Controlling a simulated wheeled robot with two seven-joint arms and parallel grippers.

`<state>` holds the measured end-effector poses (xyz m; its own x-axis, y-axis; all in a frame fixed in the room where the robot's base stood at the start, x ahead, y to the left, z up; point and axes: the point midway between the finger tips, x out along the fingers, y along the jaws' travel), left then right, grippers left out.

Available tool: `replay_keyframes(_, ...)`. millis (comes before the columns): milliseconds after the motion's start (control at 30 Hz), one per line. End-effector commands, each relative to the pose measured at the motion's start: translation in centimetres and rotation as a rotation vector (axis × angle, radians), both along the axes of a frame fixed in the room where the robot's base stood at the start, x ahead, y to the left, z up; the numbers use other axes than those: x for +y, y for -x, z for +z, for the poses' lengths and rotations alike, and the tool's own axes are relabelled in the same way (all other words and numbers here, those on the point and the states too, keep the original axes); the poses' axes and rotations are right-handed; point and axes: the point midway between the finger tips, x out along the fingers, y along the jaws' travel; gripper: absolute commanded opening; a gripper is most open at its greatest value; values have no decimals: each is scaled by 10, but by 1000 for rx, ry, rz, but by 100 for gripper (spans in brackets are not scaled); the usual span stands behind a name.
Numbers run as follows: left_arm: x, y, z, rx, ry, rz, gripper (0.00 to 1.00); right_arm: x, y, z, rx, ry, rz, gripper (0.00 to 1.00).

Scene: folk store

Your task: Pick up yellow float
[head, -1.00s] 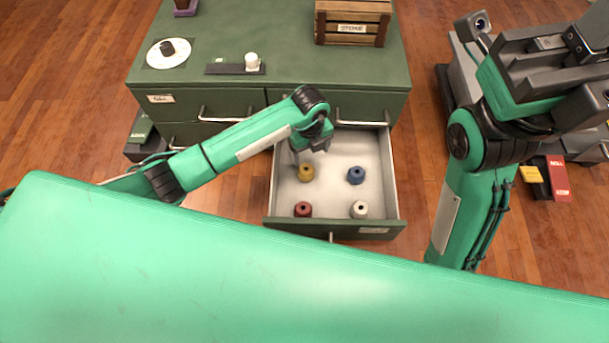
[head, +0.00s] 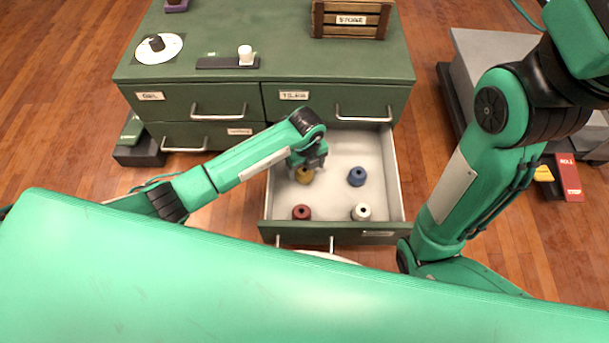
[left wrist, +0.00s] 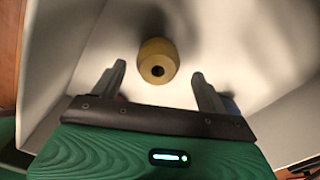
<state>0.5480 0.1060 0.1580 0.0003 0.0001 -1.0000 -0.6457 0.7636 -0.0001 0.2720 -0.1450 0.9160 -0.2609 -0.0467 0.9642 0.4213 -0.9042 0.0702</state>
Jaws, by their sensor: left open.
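The yellow float (head: 305,176) is a small round piece with a hole in its top. It stands in the open drawer (head: 340,146), at the left rear of a group of floats. In the left wrist view the yellow float (left wrist: 157,61) sits ahead of and between the two fingers, with room on both sides. My left gripper (left wrist: 162,80) is open and empty. In the head view my left gripper (head: 310,160) is low over the yellow float and hides part of it. My right arm shows at the right, but its gripper is out of view.
A blue float (head: 356,176), a red float (head: 301,212) and a white float (head: 361,211) stand in the same drawer. The drawer's front wall (head: 335,233) and sides enclose them. A wooden crate (head: 351,20) stands on the green cabinet (head: 265,50).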

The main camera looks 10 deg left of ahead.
Motion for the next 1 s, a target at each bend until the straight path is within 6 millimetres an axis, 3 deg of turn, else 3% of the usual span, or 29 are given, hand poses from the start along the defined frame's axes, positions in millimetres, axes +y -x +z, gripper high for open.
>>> replay_keyframes(33,1,1,-11,1,0,0,75,-1,2,-7,-7,-5,2,0)
replay_keyframes(300,3,2,-40,1,-1,1,75,2,5,-25,-8,-11,3,0)
replay_keyframes(567,3,1,-40,0,0,0,75,2,9,-20,-18,-19,9,0)
replay_keyframes(600,3,1,-40,0,0,0,74,2,9,-20,-18,-21,11,0)
replay_keyframes(833,3,1,-40,0,0,0,28,1,9,-20,-18,-24,13,0)
replay_keyframes(1000,3,1,-40,0,0,0,27,1,8,-21,-16,-22,10,0)
